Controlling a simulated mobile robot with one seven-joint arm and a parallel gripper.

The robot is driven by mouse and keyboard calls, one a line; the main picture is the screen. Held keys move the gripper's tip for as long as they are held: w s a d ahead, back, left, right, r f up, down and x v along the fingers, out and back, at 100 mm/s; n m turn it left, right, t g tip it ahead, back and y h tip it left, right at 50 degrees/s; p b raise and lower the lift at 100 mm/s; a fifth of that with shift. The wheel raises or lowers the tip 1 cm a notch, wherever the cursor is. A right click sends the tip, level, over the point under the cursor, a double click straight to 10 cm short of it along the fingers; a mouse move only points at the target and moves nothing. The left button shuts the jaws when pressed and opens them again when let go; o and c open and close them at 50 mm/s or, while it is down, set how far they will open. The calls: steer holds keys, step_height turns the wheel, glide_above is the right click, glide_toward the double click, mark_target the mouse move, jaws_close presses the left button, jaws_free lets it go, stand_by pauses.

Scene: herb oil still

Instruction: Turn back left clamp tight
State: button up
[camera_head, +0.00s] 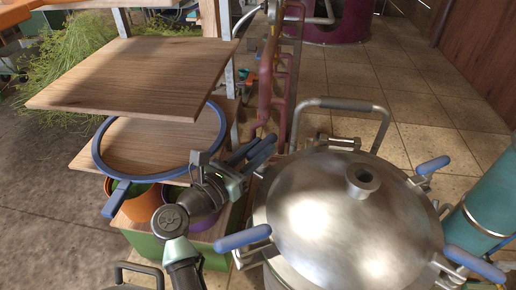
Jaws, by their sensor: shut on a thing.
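The still pot (350,215) has a domed steel lid with a short spout and several blue-handled clamps around its rim. The back left clamp (262,152) is at the lid's left edge, its blue handle pointing up and to the right. My gripper (246,162) comes from the lower left and is shut on this handle. My fingers partly hide the handle, and the clamp's base and hook are hard to see. The front left clamp (243,238), back right clamp (433,165) and front right clamp (474,264) have handles pointing outward.
A wooden shelf (130,75) and a blue hoop (98,150) stand left of my gripper, above orange and purple buckets (145,205). Red pipes (275,85) rise behind the clamp. A teal cylinder (492,205) stands at right. Tiled floor (400,80) is open behind.

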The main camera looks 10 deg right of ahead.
steer(key=shift+b, duration=0.35)
jaws_close()
steer(key=b, duration=0.1)
steer(key=m+g+h+b, duration=0.1)
steer(key=b, duration=0.1)
steer(key=shift+w+a+f+g, duration=0.1)
steer(key=shift+w+f+g, duration=0.05)
steer(key=shift+f+g, duration=0.15)
steer(key=m+g+h+b, duration=0.1)
steer(key=b, duration=0.2)
steer(key=m+g+b, duration=0.1)
steer(key=g+b, duration=0.1)
steer(key=b, duration=0.2)
steer(key=shift+w+f+m+g+h, duration=0.2)
steer(key=shift+m+g+h, duration=0.1)
steer(key=shift+m+h, duration=0.1)
steer(key=m+g+b, duration=0.1)
steer(key=b, duration=0.1)
steer(key=m+g+b, duration=0.1)
steer(key=g+b, duration=0.1)
steer(key=b, duration=0.1)
steer(key=g+b, duration=0.1)
steer(key=b, duration=0.2)
steer(key=shift+r+m+h, duration=0.25)
steer(key=shift+m+h, duration=0.15)
steer(key=shift+g+b, duration=0.3)
steer(key=shift+b, duration=0.15)
steer(key=shift+w+r+m+g+b, duration=0.1)
steer(key=shift+r+m+g+b, duration=0.15)
steer(key=shift+m+g+b, duration=0.5)
